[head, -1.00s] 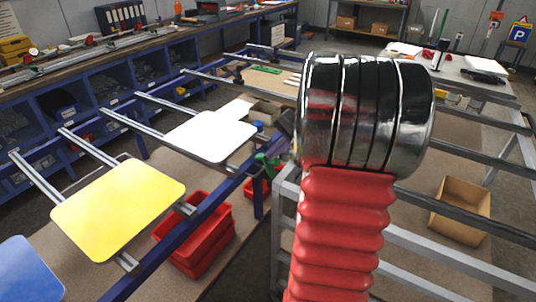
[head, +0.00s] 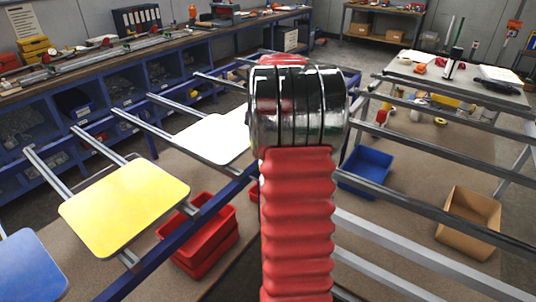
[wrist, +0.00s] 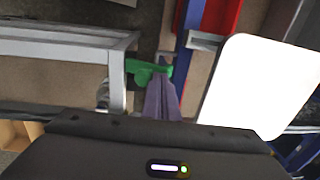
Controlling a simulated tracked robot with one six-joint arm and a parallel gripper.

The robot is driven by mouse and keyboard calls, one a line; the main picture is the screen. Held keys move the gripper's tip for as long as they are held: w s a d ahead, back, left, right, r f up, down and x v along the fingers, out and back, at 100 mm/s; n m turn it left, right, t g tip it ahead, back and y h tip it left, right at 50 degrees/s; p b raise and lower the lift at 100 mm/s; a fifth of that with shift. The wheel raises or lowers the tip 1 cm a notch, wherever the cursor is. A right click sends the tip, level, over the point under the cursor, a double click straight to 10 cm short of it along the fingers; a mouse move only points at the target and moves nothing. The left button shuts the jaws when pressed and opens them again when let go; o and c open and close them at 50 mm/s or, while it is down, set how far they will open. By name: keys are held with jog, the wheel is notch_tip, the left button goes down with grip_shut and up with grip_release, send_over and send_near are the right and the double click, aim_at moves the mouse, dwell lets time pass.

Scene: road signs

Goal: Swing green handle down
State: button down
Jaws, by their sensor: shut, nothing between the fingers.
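The green handle (wrist: 145,71) shows in the wrist view, between the end of a grey rail frame and a blue beam. My gripper (wrist: 160,78) shows in the wrist view as two narrow greyish-purple fingers, closed together and empty. Their tips are right at the green handle's right part and overlap it in the picture; I cannot tell whether they touch it. In the head view my red and chrome arm stands in the middle and hides both the handle and the gripper.
A white sign plate (wrist: 262,85) lies close right of the gripper. In the head view, yellow (head: 125,207) and blue (head: 30,266) plates lie on rails at left. Red bins (head: 200,235), a blue bin (head: 366,170) and a cardboard box (head: 468,220) sit below.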

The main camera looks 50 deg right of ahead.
jog(key=shift+w+a+f+g, duration=0.1)
jog(key=shift+w+f+g, duration=0.5)
jog(key=shift+w+g, duration=0.4)
jog(key=f+g, duration=0.1)
jog(key=w+f+g, duration=0.1)
jog(key=g, duration=0.1)
jog(key=shift+w+f, duration=0.25)
jog(key=shift+f, duration=0.2)
jog(key=shift+r, duration=0.1)
jog(key=w+v, duration=0.1)
jog(key=v, duration=0.8)
jog(key=shift+w+a, duration=0.2)
jog(key=shift+w, duration=0.05)
jog(key=shift+r, duration=0.1)
